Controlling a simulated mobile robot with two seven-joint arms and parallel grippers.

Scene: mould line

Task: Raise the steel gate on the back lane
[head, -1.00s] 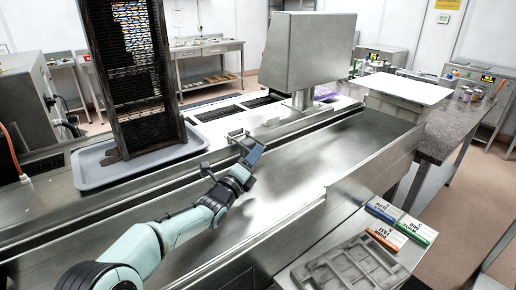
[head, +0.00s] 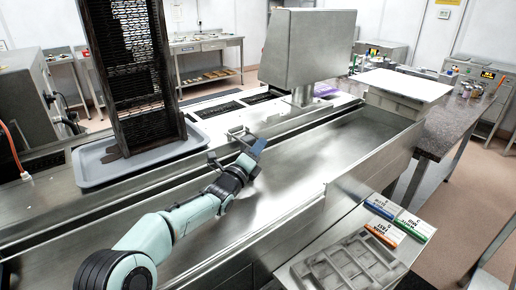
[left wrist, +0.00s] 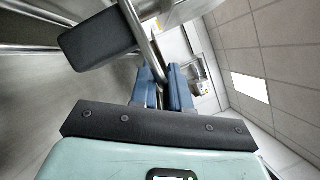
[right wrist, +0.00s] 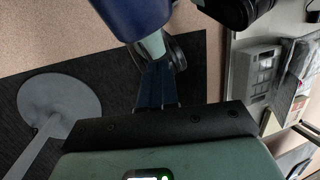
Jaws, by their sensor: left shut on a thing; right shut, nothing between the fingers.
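The steel gate (head: 238,132) shows as a small metal bracket on the back lane, just left of my left fingertips in the head view. My left gripper (head: 256,148) reaches over the front lane to it. In the left wrist view, the blue fingers of my left gripper (left wrist: 163,82) are shut on a thin steel bar (left wrist: 143,42), which looks like part of the gate. The gate's lower part is hidden, and I cannot tell how high it stands. My right gripper (right wrist: 157,88) is shut and empty in the right wrist view. It is outside the head view.
A tall dark rack stands on a grey tray (head: 88,172) left of the gate. A grey machine head (head: 308,50) stands behind the lane at the right. The front steel trough (head: 290,165) is empty. A mould (head: 350,265) and labelled boxes (head: 385,232) lie at front right.

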